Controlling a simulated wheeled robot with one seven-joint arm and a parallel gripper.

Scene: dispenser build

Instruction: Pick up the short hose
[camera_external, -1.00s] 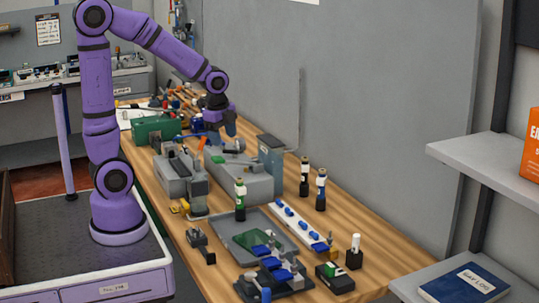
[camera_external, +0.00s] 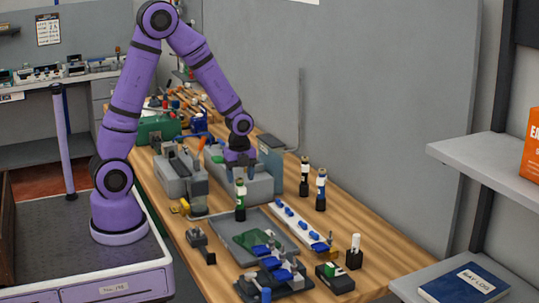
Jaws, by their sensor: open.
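I cannot surely pick out the short hose; the parts on the bench are too small to tell. Small blue pieces (camera_external: 291,211) sit along a white strip (camera_external: 281,215). A grey tray (camera_external: 231,240) in front of it holds a dark green flat piece and blue parts. My gripper (camera_external: 240,174) is open, pointing down over the bench, just behind and above the green-banded bottle (camera_external: 240,205) and in front of the grey box (camera_external: 262,190). Nothing shows between its fingers.
Two dark bottles (camera_external: 321,190) stand right of the box. A dark fixture with blue clamps (camera_external: 275,278) is at the front, beside a black-and-green block (camera_external: 335,279). A grey vise-like machine (camera_external: 180,178) stands left. Bare wood (camera_external: 385,240) lies at right.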

